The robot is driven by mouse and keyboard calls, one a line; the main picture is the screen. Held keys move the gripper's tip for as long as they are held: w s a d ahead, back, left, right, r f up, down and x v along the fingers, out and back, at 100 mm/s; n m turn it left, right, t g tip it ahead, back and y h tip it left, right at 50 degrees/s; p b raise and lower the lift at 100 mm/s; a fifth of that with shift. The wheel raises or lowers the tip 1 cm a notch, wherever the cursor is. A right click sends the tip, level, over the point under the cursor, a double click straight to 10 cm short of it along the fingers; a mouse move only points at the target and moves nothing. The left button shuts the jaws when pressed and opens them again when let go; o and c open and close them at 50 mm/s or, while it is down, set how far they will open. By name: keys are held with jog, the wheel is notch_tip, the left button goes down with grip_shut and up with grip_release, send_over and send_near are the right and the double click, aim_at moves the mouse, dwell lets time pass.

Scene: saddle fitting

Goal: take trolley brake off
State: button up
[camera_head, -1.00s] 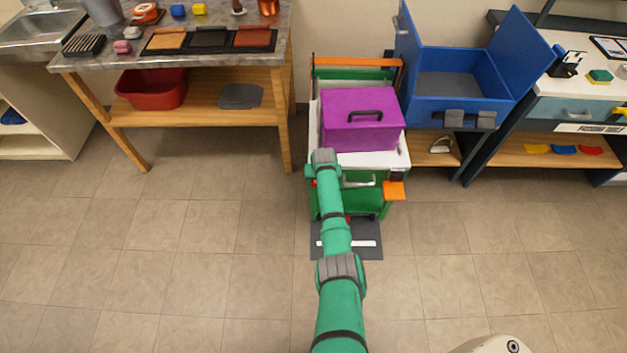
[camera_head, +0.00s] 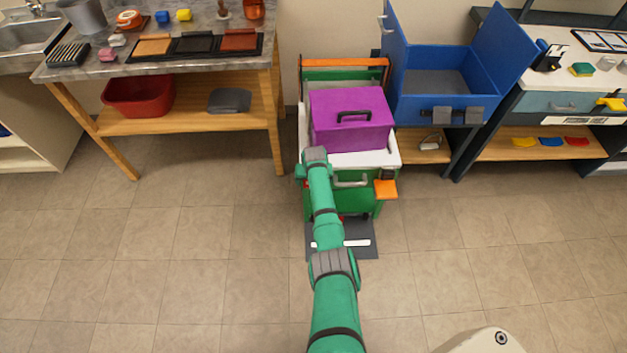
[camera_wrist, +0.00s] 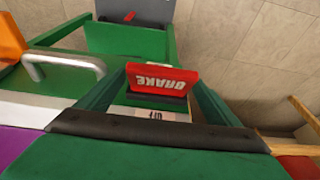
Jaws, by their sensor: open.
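The green trolley (camera_head: 345,197) has a white top and stands against the wall between the workbench and the blue box. In the wrist view a red brake paddle (camera_wrist: 163,80) carries upside-down white lettering, and a pale label reading OFF (camera_wrist: 150,115) shows below it. My gripper (camera_wrist: 159,74) is open, with one green finger on each side of the paddle. I cannot tell whether the fingers touch it. My dark-edged palm fills the bottom of that view. In the head view my own arm covers the paddle and my gripper.
A purple box (camera_head: 350,118) sits on the trolley top. A metal handle (camera_wrist: 62,66) and an orange part (camera_wrist: 10,40) lie to the left in the wrist view. A workbench (camera_head: 170,65) stands left, an open blue box (camera_head: 437,107) right. The front floor is clear.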

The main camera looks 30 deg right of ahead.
jog(key=shift+r, duration=0.1)
jog(key=v, duration=1)
jog(key=shift+r, duration=0.3)
jog(key=shift+a, duration=0.1)
jog(key=s+a+f+t, duration=0.1)
jog(key=s+a+f, duration=0.15)
jog(key=a, duration=0.25)
jog(key=s+a+f+n+t, duration=0.1)
jog(key=a+f, duration=0.3)
jog(key=a, duration=0.1)
jog(key=s+a+f+t, duration=0.1)
jog(key=s+a+f, duration=0.15)
jog(key=a, duration=0.25)
jog(key=s+a+r+t, duration=0.1)
jog(key=s+a+t, duration=0.1)
jog(key=s+a, duration=0.65)
jog(key=s+a+r+t, duration=0.15)
jog(key=s+a, duration=0.35)
jog(key=s, duration=0.7)
jog(key=s+r+n+t, duration=0.2)
jog(key=s+r, duration=0.7)
jog(key=r, duration=0.3)
jog(key=s+r+n+t+y, duration=0.1)
jog(key=s+r+t, duration=0.2)
jog(key=s+r, duration=0.7)
notch_tip(320, 180, up, 3)
jog(key=shift+s+a+f+n+t, duration=0.1)
jog(key=shift+s+a+n+t, duration=0.1)
jog(key=shift+s+n+t, duration=0.15)
